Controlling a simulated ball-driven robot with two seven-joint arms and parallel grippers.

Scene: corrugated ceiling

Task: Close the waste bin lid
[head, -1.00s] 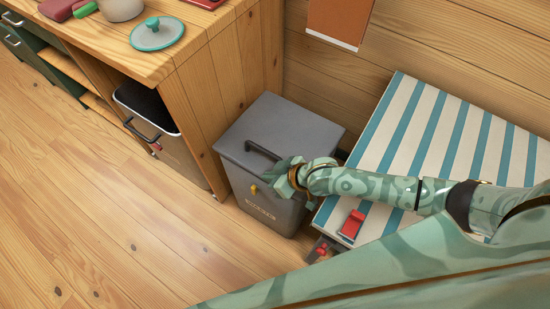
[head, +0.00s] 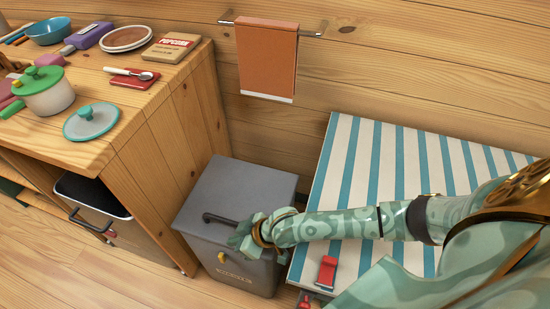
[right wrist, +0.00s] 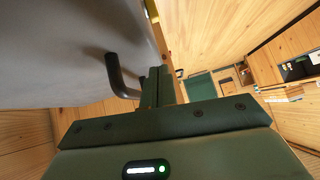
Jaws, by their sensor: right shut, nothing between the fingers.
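The grey waste bin (head: 228,262) stands on the floor between the wooden counter and the striped surface. Its lid (head: 240,188) lies flat on top, and I see no gap along the front edge. The lid's dark handle (head: 222,219) is near the front, and the handle also shows in the right wrist view (right wrist: 122,76). My right gripper (head: 240,238) is at the front right edge of the bin, close beside the handle. Its fingers (right wrist: 157,88) are together and empty; whether they touch the lid is unclear. My left gripper is not in view.
The wooden counter (head: 165,125) on the left holds a pot, a glass lid and other kitchen things. A blue-and-white striped surface (head: 345,165) lies under my right arm. An orange towel (head: 267,58) hangs on the wall.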

